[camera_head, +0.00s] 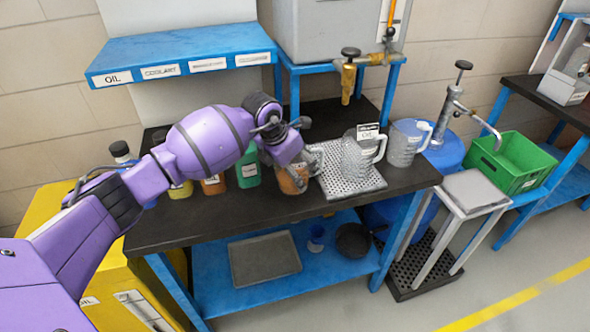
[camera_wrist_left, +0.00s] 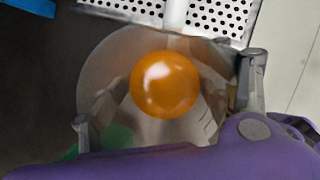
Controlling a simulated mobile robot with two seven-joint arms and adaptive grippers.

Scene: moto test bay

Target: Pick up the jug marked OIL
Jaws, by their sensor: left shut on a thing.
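My left gripper (camera_head: 292,172) is shut on a clear round jug with orange contents (camera_head: 290,183), at the left edge of the perforated tray. In the left wrist view the fingers of the gripper (camera_wrist_left: 170,105) lie on both sides of this jug (camera_wrist_left: 105,62), and the orange (camera_wrist_left: 165,84) shows inside it. I cannot read a marking on it, as the gripper covers much of it. A clear ribbed jug (camera_head: 357,160) with a handle stands on the tray, with a small label near its top. Another clear jug (camera_head: 402,146) stands to its right. My right gripper is not in view.
The perforated tray (camera_head: 345,183) lies on the black bench (camera_head: 235,208). A green bottle (camera_head: 248,170) and other small bottles stand left of the gripper. A blue shelf (camera_head: 180,50) with labels, one reading OIL, hangs above. A brass tap (camera_head: 347,80) overhangs the bench.

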